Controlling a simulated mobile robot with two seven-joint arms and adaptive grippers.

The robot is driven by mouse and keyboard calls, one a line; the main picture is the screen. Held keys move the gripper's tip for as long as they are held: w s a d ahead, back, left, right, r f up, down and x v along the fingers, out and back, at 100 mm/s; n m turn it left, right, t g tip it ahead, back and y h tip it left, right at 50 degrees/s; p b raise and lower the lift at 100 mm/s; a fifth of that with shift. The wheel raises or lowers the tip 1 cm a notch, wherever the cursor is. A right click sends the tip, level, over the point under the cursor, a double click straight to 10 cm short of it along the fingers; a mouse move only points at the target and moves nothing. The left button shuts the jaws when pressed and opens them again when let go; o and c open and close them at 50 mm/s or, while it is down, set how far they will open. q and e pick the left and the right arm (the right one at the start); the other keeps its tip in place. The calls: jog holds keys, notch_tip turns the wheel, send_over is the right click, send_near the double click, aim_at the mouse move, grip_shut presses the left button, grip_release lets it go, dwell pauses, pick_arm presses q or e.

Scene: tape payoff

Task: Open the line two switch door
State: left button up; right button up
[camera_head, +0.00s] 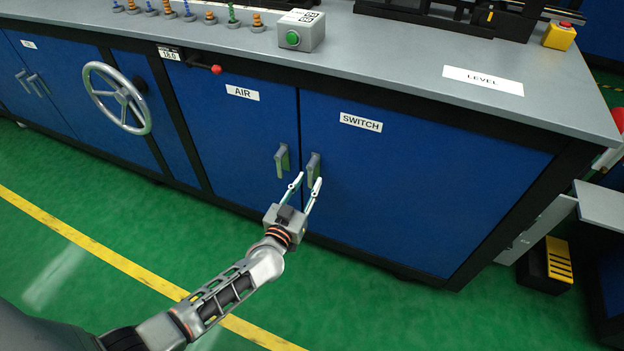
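The blue door with the white SWITCH label (430,185) is closed in the bench front, right of the middle in the head view. Its grey upright handle (313,163) is near the door's left edge. My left gripper (309,179) is in front of the lower end of this handle. Its two fingers are apart, and I see nothing held between them. I cannot tell whether a finger touches the handle. My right gripper is not in view.
The closed AIR door (228,130) adjoins on the left, its handle (282,160) close to my fingers. Further left are a handwheel (117,98) and a red-knobbed lever (215,69). A green-button box (301,32) stands on the bench top. The green floor in front is clear.

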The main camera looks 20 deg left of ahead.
pick_arm(q)
jog(key=shift+w+f, duration=0.25)
jog(key=shift+w, duration=0.25)
jog(key=shift+w+r, duration=0.25)
jog(key=shift+w, duration=0.35)
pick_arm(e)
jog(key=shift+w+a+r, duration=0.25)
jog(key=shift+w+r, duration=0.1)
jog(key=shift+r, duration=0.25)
pick_arm(q)
grip_shut()
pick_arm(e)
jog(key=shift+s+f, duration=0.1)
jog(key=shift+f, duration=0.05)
pick_arm(q)
jog(key=shift+d, duration=0.1)
